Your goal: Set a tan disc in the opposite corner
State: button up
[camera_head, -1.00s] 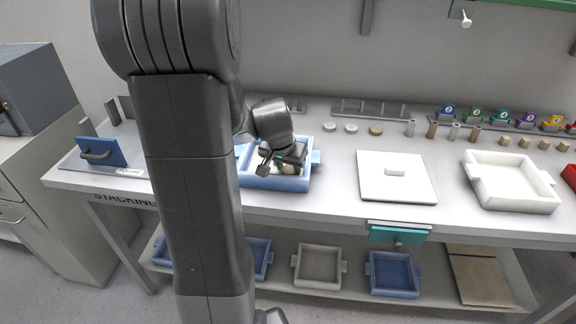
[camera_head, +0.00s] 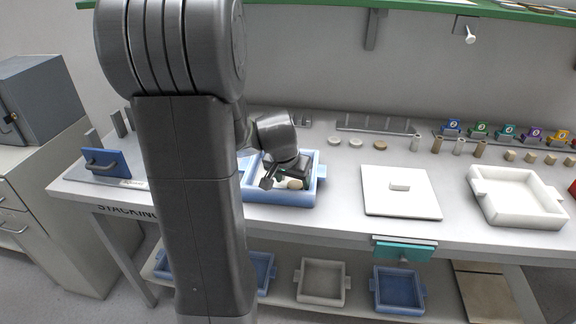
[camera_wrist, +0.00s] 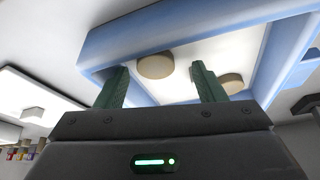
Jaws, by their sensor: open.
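A blue tray (camera_head: 283,197) with a pale floor stands on the bench, left of the middle. My gripper (camera_head: 277,182) is over it, pointing down and open. In the wrist view its two green fingers (camera_wrist: 158,70) are apart with nothing gripped. One tan disc (camera_wrist: 155,66) lies on the tray floor and shows between the fingers. A second tan disc (camera_wrist: 231,82) lies beyond the right finger, near another corner, and is partly hidden. In the head view a tan disc (camera_head: 294,184) shows beside the gripper; my arm hides part of the tray.
Two whitish discs (camera_head: 334,141) and a tan disc (camera_head: 380,146) lie on the bench behind the tray. A white lid (camera_head: 400,205) with a handle and a white tray (camera_head: 517,197) are to the right. Bench between blue tray and lid is clear.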

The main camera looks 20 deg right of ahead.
jog(key=v, duration=1.3)
jog(key=shift+p, duration=0.4)
